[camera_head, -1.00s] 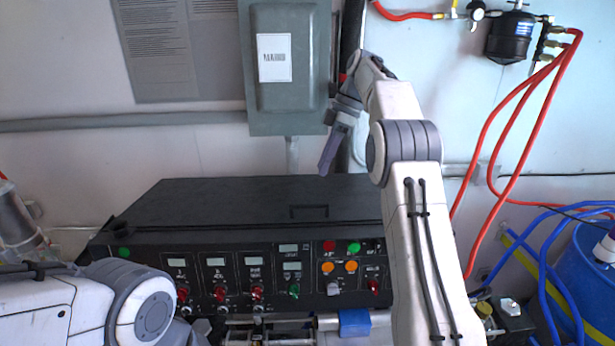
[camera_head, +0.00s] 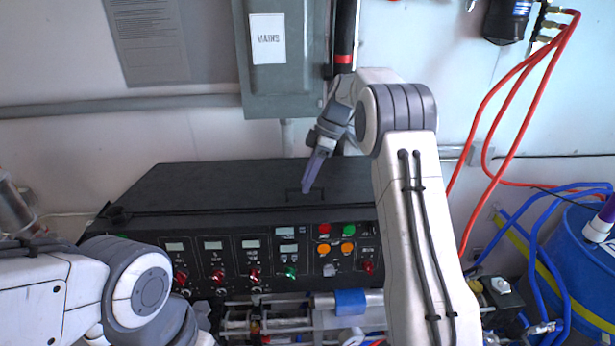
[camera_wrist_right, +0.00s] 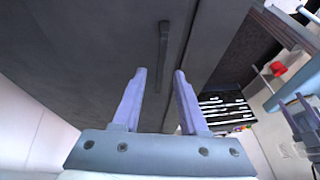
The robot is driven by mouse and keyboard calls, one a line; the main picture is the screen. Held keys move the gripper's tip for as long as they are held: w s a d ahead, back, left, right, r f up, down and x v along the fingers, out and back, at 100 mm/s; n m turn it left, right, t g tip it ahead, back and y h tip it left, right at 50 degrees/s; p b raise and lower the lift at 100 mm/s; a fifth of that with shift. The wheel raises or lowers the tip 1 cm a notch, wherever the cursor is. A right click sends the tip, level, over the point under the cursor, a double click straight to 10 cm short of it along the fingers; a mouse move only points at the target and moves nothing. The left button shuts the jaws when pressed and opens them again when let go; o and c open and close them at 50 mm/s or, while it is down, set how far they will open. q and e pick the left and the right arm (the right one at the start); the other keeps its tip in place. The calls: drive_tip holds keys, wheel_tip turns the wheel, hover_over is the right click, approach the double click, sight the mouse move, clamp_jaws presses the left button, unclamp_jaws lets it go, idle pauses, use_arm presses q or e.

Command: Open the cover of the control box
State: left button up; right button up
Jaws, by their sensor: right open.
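The black control box (camera_head: 150,225) stands against the wall, with a panel of displays and coloured knobs on its front. Its sloping black cover (camera_head: 200,185) looks closed. A dark handle (camera_head: 292,195) sits near the cover's front edge and shows as a bar in the right wrist view (camera_wrist_right: 163,45). My right gripper (camera_head: 307,190) is open and empty, close over the handle in the head view. In the right wrist view its two fingers (camera_wrist_right: 158,75) point toward the cover, with a gap to the bar. Purple fingers at that view's right edge seem to be my left gripper (camera_wrist_right: 298,112).
A grey MAINS box (camera_head: 285,85) hangs on the wall above, beside a dark vertical pipe (camera_head: 343,45). Red hoses (camera_head: 505,150) and a blue barrel (camera_head: 585,255) are on the right. Pipes with a blue fitting (camera_head: 350,301) lie below the panel.

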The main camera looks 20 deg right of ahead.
drive_tip(key=shift+f, duration=0.15)
clamp_jaws()
idle(1.4)
